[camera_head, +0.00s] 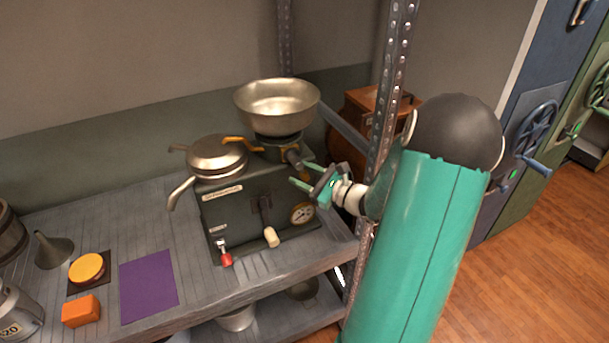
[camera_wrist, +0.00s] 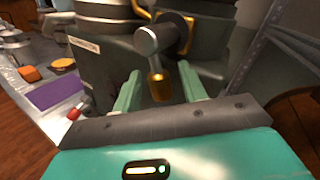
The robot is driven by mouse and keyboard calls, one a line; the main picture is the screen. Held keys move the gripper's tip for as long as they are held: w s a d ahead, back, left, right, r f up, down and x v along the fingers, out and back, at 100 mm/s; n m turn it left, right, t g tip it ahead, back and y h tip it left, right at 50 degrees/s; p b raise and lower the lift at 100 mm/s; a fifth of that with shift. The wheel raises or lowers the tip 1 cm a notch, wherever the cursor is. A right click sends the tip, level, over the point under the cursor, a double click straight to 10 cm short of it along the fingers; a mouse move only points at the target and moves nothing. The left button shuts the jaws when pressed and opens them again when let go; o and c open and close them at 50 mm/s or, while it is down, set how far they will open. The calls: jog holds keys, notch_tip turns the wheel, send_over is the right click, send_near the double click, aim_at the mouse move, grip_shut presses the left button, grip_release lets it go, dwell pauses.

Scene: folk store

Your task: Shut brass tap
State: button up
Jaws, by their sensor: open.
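The brass tap (camera_wrist: 159,85) shows in the wrist view as a brass-tipped lever hanging down from a grey metal barrel. In the head view the tap (camera_head: 294,158) is a small dark barrel at the upper right of the dark green machine (camera_head: 240,213); its brass tip is hard to make out there. My gripper (camera_head: 301,175) is open beside the machine's right end. In the wrist view its two pale green fingers (camera_wrist: 160,82) stand on either side of the brass tip. I cannot tell whether either finger touches it.
A metal bowl (camera_head: 277,101) and a lidded pan (camera_head: 217,156) sit on top of the machine. A perforated shelf post (camera_head: 389,95) rises close to my arm. A purple mat (camera_head: 148,286), an orange block (camera_head: 81,311) and a funnel (camera_head: 53,250) lie to the left on the shelf.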

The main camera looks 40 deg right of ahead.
grip_shut()
jog(key=shift+d+r+n, duration=0.1)
jog(key=shift+n, duration=0.2)
jog(key=n+g, duration=0.1)
jog(key=d+n, duration=0.1)
jog(key=shift+s+r+n+g+h, duration=0.15)
jog(key=shift+r+n+g+h, duration=0.25)
jog(key=shift+s+d+r+n+g+h, duration=0.1)
jog(key=shift+d+r+n+g+h, duration=0.15)
jog(key=shift+r+n+g+h, duration=0.6)
jog(key=shift+s+d+r+n+g+h, duration=0.1)
jog(key=shift+d+r+n+g+h, duration=0.15)
jog(key=shift+n+h, duration=0.7)
jog(key=shift+s+d+r+n+g+h, duration=0.15)
jog(key=shift+r+n+g+h, duration=0.35)
jog(key=shift+n, duration=0.9)
jog(key=shift+w+r, duration=0.1)
